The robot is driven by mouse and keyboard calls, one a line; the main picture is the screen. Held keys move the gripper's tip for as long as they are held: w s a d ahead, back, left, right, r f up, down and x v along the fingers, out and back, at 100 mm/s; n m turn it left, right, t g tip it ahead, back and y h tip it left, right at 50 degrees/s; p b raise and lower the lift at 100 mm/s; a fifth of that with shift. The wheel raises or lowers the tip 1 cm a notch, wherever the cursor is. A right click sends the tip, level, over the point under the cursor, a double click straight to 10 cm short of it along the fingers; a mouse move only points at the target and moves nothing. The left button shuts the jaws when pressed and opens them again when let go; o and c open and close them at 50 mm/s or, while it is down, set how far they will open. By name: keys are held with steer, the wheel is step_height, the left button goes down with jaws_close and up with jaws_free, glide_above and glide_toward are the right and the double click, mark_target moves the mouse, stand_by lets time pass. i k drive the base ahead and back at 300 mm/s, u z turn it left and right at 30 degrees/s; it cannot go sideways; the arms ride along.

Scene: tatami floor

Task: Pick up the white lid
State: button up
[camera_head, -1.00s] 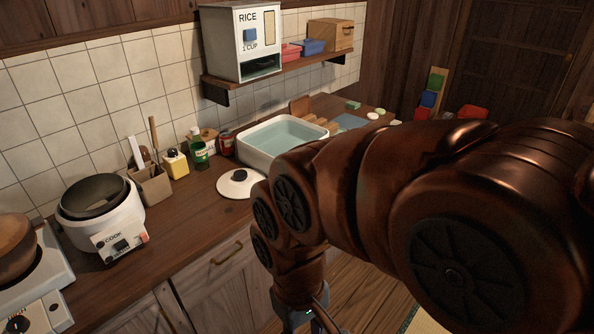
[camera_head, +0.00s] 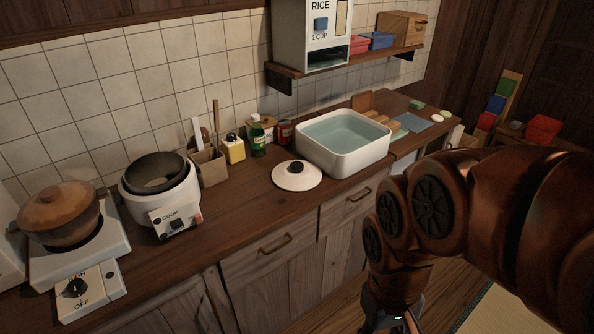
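The white lid (camera_head: 297,181) with a black knob lies on the wooden counter, in front of the white water-filled basin and right of the rice cooker. It is fully visible and nothing touches it from above. My arm hangs at the right, in front of the cabinets. My gripper (camera_head: 393,325) is low at the bottom edge, below counter height and well apart from the lid. Only its upper part shows; its fingers are cut off by the frame.
An open rice cooker (camera_head: 160,200) and a stove with a brown pot (camera_head: 60,212) stand at the left. Bottles (camera_head: 257,136) and a utensil holder (camera_head: 210,167) stand behind the lid. The white basin (camera_head: 345,158) is close at its right. Counter left of the lid is clear.

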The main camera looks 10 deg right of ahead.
mark_target(291, 176)
steer(key=k, duration=0.45)
steer(key=u, duration=0.95)
steer(key=i, duration=0.95)
steer(key=z, duration=0.5)
